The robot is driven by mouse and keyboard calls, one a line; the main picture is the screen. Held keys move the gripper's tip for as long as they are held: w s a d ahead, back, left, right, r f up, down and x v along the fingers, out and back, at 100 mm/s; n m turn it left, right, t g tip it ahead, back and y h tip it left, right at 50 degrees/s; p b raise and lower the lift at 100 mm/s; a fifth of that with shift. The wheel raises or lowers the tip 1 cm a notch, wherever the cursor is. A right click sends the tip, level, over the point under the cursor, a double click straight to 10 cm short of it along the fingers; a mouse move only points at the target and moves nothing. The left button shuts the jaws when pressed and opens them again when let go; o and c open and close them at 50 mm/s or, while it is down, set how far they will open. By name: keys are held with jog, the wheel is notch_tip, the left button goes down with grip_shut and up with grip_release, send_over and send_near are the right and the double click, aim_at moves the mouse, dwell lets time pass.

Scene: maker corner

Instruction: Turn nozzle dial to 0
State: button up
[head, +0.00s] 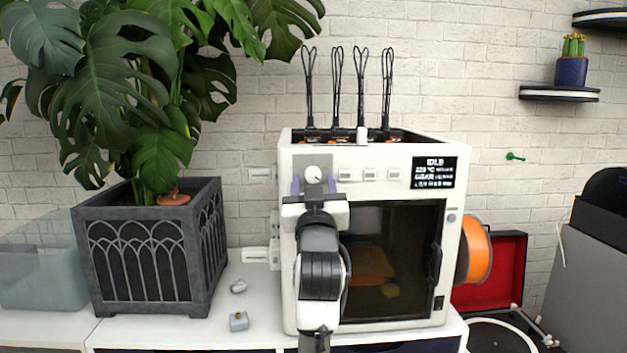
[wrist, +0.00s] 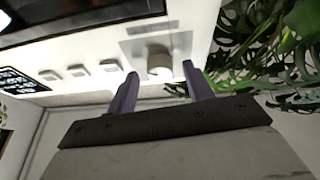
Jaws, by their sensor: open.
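The nozzle dial (head: 313,174) is a round white knob on a grey plate at the upper left of the white 3D printer's front (head: 385,190). In the wrist view the dial (wrist: 160,66) stands out from the panel between and just beyond my two purple fingers. My gripper (head: 313,187) is open, one finger on each side of the dial, and a gap shows between the fingers and the knob. It also shows in the wrist view (wrist: 158,77). The printer's screen (head: 434,172) reads IDLE; its smaller lines are too small to read surely.
Several white buttons (head: 369,174) sit right of the dial. The dark printer door (head: 390,258) is below, partly behind my arm. A potted plant (head: 150,250) stands left, and an orange spool (head: 478,251) hangs right. Small grey objects (head: 239,320) lie on the white table.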

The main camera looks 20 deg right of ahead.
jog(key=shift+w, duration=0.15)
jog(key=shift+c, duration=0.3)
jog(key=c, duration=0.9)
